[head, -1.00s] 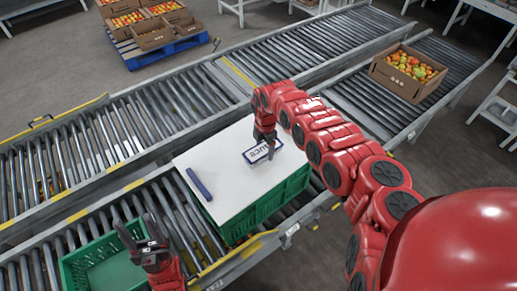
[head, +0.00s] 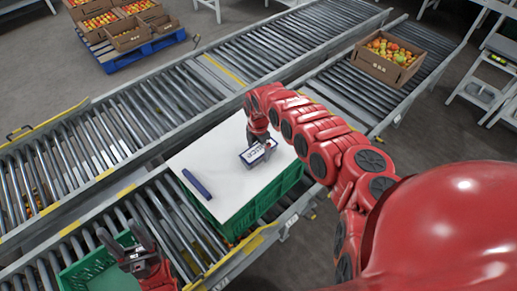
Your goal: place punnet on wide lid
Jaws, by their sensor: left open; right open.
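A broad white lid (head: 228,201) lies flat on a green crate (head: 270,194) on the near conveyor. A small white thing with blue edges and dark lettering (head: 256,154) lies on its right part; I cannot tell whether it is the punnet. My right gripper (head: 265,147) is open, low over this lettered thing and hiding part of it; I cannot tell whether they touch. A dark blue bar (head: 197,184) lies on the left part of the lid. My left gripper (head: 120,243) is open and empty, above a second green crate (head: 85,271) at the lower left.
Roller conveyors (head: 170,105) run behind and beside the lid. A cardboard box of tomatoes (head: 388,60) stands on the right conveyor. More tomato boxes stand on a blue pallet (head: 142,50) at the back left. The middle of the lid is clear.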

